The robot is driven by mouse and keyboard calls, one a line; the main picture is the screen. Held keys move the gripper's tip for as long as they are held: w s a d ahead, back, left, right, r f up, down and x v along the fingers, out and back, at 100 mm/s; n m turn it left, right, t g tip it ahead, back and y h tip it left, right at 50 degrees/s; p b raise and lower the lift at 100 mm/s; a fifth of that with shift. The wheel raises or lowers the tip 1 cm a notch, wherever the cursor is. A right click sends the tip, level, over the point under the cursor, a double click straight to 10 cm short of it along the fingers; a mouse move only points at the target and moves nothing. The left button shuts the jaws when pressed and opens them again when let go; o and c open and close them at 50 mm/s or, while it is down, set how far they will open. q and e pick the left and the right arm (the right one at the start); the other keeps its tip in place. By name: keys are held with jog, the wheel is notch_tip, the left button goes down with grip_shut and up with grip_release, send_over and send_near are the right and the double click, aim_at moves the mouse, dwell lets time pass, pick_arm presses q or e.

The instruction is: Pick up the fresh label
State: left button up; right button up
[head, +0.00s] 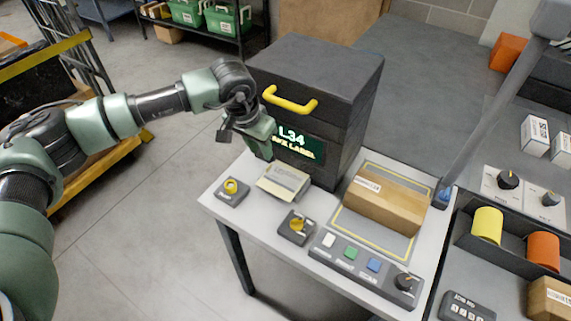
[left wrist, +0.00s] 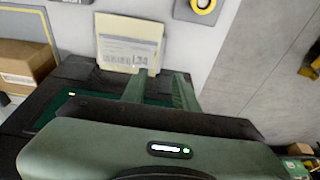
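The fresh label (head: 284,180) is a pale printed sheet in front of the black printer (head: 340,130). The printer has a yellow handle, and its green screen (head: 293,142) reads L34 and a partly covered "label" line. In the left wrist view the label (left wrist: 130,52) shows text lines and "L34" on a beige backing. My left gripper (head: 245,140) is in front of the printer, above and to the left of the label. In the left wrist view its two fingers (left wrist: 162,78) are apart with nothing between them, near the label's edge.
A cardboard box (head: 385,198) lies on the white table right of the printer. Yellow knobs (head: 231,187) and a button panel (head: 365,265) line the table's front. Open floor (head: 150,220) lies left of the table.

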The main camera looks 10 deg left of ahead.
aim_at(270, 169)
pick_arm(q)
jog(key=shift+s+d+f+p, duration=0.2)
jog(key=shift+s+f+p, duration=0.15)
jog(key=shift+f, duration=0.25)
jog(key=shift+d+p+x, duration=0.25)
jog(key=shift+p+x, duration=0.55)
jog(key=shift+x, duration=0.25)
jog(key=x, duration=0.3)
jog(key=shift+w+r+p, duration=0.1)
jog(key=shift+w+p, duration=0.15)
jog(key=shift+p, duration=0.1)
jog(key=shift+f, duration=0.35)
jog(key=c, duration=0.6)
grip_shut()
pick_arm(e)
jog(key=shift+s+r, duration=0.8)
jog(key=shift+s, duration=0.3)
jog(key=shift+s+r, duration=0.75)
jog(key=shift+s, duration=0.3)
